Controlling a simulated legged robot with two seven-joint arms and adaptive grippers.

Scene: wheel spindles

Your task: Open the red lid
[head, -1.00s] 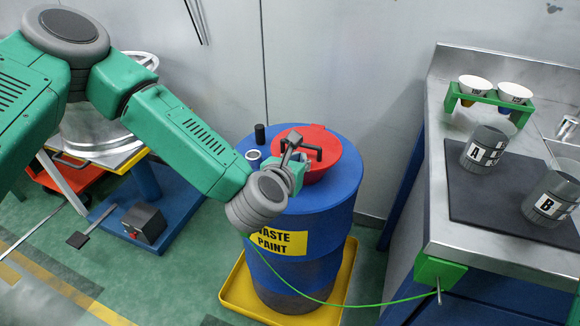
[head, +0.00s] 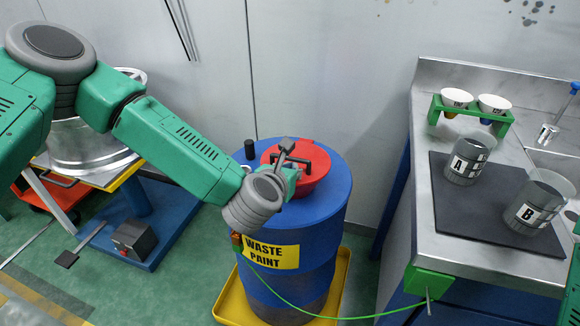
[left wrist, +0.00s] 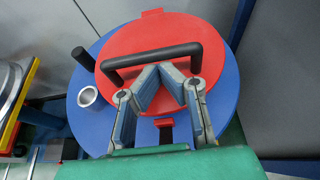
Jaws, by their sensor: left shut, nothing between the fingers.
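The red lid (head: 313,163) lies closed and flat on top of the blue waste paint drum (head: 334,203). Its black bar handle also shows in the left wrist view (left wrist: 150,59), across the lid (left wrist: 142,38). My left gripper (head: 287,147) is over the drum top at the lid's near side. In the left wrist view its fingertips (left wrist: 160,70) meet just at the near side of the handle, with nothing between them. Whether they touch the handle I cannot tell. My right gripper is not visible; a bit of green arm shows at the right edge of the head view.
A black cap (head: 250,149) and a pale ring-shaped opening (left wrist: 88,96) are on the drum top. The drum stands in a yellow tray (head: 230,297). A green wire crosses in front. At right, a steel bench (head: 425,208) holds cans A (head: 467,160) and B (head: 538,204).

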